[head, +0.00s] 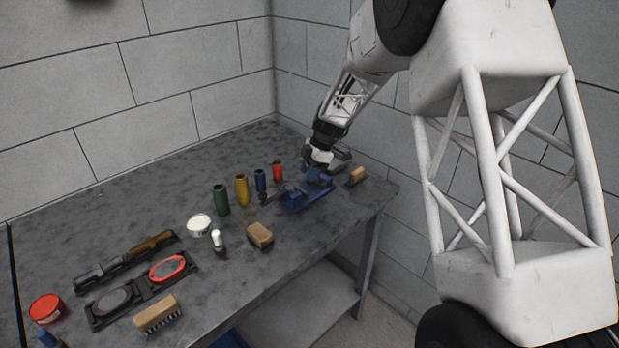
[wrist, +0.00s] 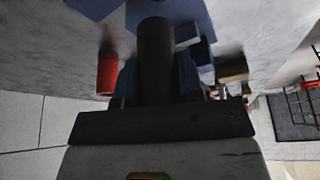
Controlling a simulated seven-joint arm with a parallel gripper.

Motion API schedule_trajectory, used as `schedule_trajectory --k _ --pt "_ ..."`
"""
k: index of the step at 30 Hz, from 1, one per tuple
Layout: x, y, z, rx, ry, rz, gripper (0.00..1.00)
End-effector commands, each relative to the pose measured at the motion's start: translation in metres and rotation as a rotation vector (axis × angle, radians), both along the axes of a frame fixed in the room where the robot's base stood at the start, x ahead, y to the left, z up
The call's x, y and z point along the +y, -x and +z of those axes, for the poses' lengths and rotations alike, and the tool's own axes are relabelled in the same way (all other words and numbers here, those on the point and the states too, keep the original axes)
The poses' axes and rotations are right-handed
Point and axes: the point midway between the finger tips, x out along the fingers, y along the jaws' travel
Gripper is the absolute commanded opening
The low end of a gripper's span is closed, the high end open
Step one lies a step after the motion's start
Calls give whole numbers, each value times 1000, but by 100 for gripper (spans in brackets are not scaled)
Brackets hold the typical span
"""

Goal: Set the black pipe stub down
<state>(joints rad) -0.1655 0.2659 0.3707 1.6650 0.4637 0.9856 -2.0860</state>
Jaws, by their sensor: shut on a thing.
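The black pipe stub (wrist: 155,60) stands out between the fingers of my gripper (wrist: 157,82) in the wrist view. My gripper is shut on it. In the head view my gripper (head: 318,172) is over the blue vise (head: 305,198) near the right end of the bench. The stub is hard to make out there behind the gripper. Blue parts of the vise (wrist: 195,14) lie just beyond the stub in the wrist view. I cannot tell whether the stub touches the vise.
Red (head: 278,171), blue (head: 260,180), yellow (head: 242,190) and green (head: 221,200) pipe stubs stand left of the vise. A small brush (head: 356,176) lies at its right. A tan block (head: 260,235) is in front. The bench (head: 290,245) is clear along its front right edge.

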Motion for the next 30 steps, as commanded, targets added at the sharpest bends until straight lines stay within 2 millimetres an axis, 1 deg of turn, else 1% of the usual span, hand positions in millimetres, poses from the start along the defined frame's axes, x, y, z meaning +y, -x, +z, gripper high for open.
schedule_trajectory --k 3,6,21,22,26,27,30 --pt "0 0 -14 1 1 -1 0" --pt "0 0 -21 1 1 -1 0" --pt "0 0 -26 0 0 0 0" --pt "0 0 -27 0 0 0 38" --pt "0 0 -27 0 0 -1 58" --pt "0 0 -27 0 0 -1 60" --pt "0 0 -27 0 0 -1 60"
